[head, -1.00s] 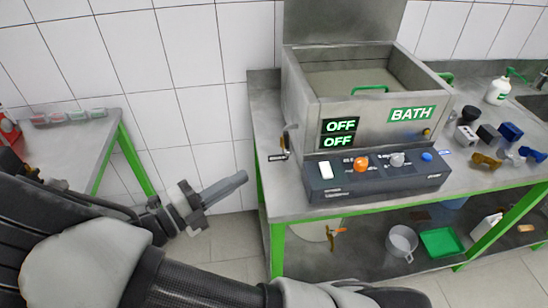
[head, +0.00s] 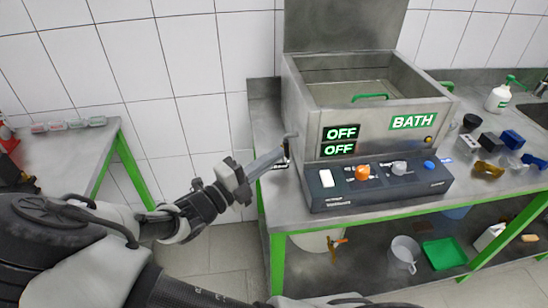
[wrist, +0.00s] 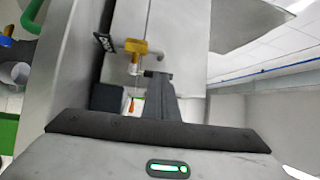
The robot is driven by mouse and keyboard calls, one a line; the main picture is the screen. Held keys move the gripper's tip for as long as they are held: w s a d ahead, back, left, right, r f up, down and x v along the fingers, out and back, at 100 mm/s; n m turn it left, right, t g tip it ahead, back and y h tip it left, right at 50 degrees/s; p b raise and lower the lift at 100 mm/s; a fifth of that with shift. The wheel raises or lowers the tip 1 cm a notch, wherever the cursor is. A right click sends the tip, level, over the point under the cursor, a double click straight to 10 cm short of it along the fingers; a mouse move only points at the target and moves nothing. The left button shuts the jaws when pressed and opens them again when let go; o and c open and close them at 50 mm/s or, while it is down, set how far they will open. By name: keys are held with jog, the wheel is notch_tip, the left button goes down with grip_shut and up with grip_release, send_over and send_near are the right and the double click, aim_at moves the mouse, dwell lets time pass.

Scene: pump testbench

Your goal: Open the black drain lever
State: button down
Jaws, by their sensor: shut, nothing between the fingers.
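The metal bath tank (head: 310,120) stands on the bench, with "BATH" on its front. The drain fitting (head: 288,145) is on its left side, small and partly hidden by my gripper. In the wrist view, a brass-yellow valve body (wrist: 136,47) sits beside a small black tag (wrist: 105,42). A small dark piece at the fingertips (wrist: 152,73) may be the black drain lever; I cannot tell its shape or angle. My gripper (head: 280,154) is shut and empty, its tips close to the fitting. It shows in the wrist view too (wrist: 158,80). Contact is unclear.
The control box (head: 380,180) stands in front of the bath, and both displays read OFF. A side table (head: 70,155) is at the left, with a floor gap between. Under the bench are a bucket (head: 404,252) and a green tray (head: 444,252).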

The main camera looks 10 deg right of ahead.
jog(key=shift+w+d, duration=0.15)
jog(key=shift+d, duration=0.1)
jog(key=p, duration=0.2)
jog(key=r+p, duration=0.1)
jog(key=shift+w+d+r+p, duration=0.15)
jog(key=shift+w+d+p, duration=0.05)
jog(key=shift+d+p, duration=0.2)
jog(key=shift+d+m+g+y+p, duration=0.15)
jog(key=shift+m+g+y+p, duration=0.2)
jog(key=shift+p, duration=0.7)
jog(key=shift+d+f+m, duration=0.15)
jog(key=shift+f+m, duration=0.05)
jog(key=shift+m, duration=0.05)
jog(key=shift+s+p, duration=0.1)
jog(key=shift+p, duration=0.3)
